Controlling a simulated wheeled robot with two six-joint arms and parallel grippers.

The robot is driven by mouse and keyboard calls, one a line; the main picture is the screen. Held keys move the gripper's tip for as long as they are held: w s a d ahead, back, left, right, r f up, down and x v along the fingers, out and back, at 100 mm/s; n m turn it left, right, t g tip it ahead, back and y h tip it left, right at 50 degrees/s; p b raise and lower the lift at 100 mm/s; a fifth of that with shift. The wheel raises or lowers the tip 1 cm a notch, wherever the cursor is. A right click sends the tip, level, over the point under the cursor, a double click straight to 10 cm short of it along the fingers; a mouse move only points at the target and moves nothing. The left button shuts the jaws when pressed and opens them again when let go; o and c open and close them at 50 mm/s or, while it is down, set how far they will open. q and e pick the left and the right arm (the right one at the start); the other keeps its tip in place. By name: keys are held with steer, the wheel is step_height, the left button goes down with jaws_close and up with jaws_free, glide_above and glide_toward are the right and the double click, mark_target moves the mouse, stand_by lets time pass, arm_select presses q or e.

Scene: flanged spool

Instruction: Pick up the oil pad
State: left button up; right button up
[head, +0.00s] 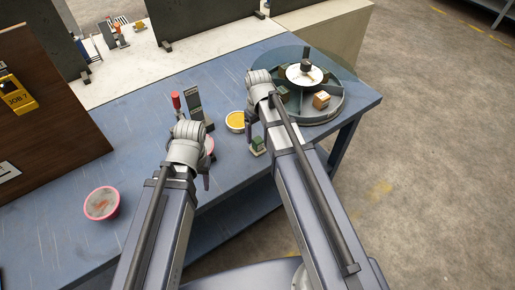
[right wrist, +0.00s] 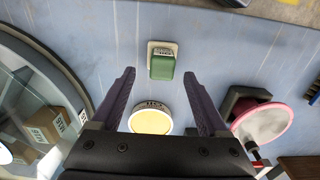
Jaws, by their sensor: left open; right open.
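A round white tin with a yellow pad (head: 236,121) stands on the blue table; it also shows in the right wrist view (right wrist: 151,119). A green block on a pale base (head: 257,147) stands near the table's front edge, also in the right wrist view (right wrist: 161,66). Their labels are too small to read, so I cannot tell surely which thing is the oil pad. My right gripper (right wrist: 158,74) is open and empty above the table, with the yellow tin showing between its fingers and the green block beyond the tips. My left gripper (head: 205,170) is open, near the table's front edge.
A large round turntable (head: 328,113) with several boxes fills the table's right end. A pink-rimmed dish (head: 102,203) sits at the left. Another pink-rimmed dish (right wrist: 264,122) lies beside a dark block, partly hidden by my left gripper in the head view. A brown board (head: 45,130) stands at the left.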

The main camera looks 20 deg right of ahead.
mark_target(258, 139)
arm_select(q)
steer(key=shift+f+b, duration=2.6)
arm_select(e)
steer(key=shift+s+f, duration=0.15)
steer(key=shift+f, duration=2.5)
steer(key=shift+r, duration=0.1)
arm_select(q)
steer(key=shift+r, duration=0.1)
arm_select(e)
jaws_close()
